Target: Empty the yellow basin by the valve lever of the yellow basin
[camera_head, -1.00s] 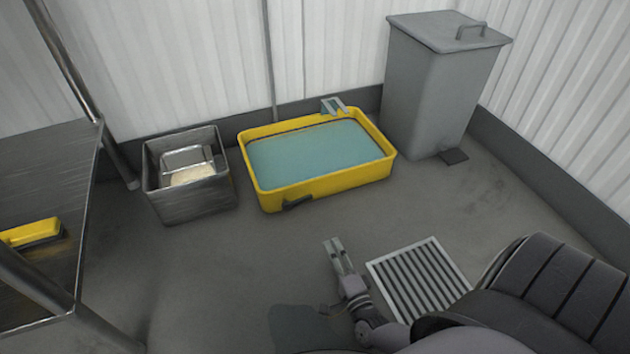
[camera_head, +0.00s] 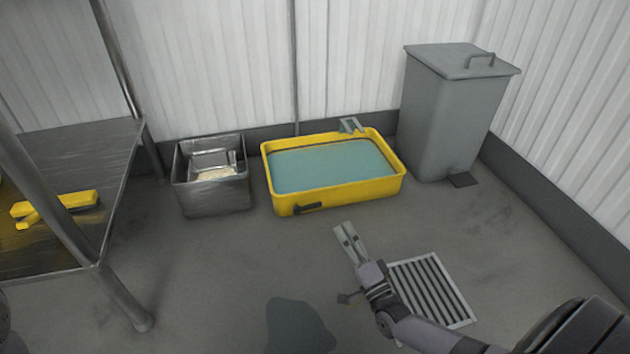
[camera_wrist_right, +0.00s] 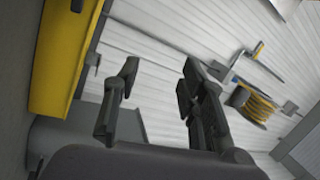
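The yellow basin (camera_head: 388,188) stands on the floor by the back wall, holding blue-green water. Its dark valve lever (camera_head: 309,208) is low on the front wall, left of the middle. My right gripper (camera_head: 346,232) is in front of the basin and to the right of the lever, apart from both in the picture. In the right wrist view its two dark fingers (camera_wrist_right: 158,95) are spread with nothing between them. A yellow wall, likely the basin (camera_wrist_right: 55,55), fills that view's upper left. My left gripper is not in view.
A metal sink-like bin (camera_head: 213,198) with a tray inside stands left of the basin. A grey pedal bin (camera_head: 450,125) stands right. A floor grate (camera_head: 436,290) lies below my right arm. A dark patch (camera_head: 298,325) marks the floor. A metal table (camera_head: 85,150) stands left.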

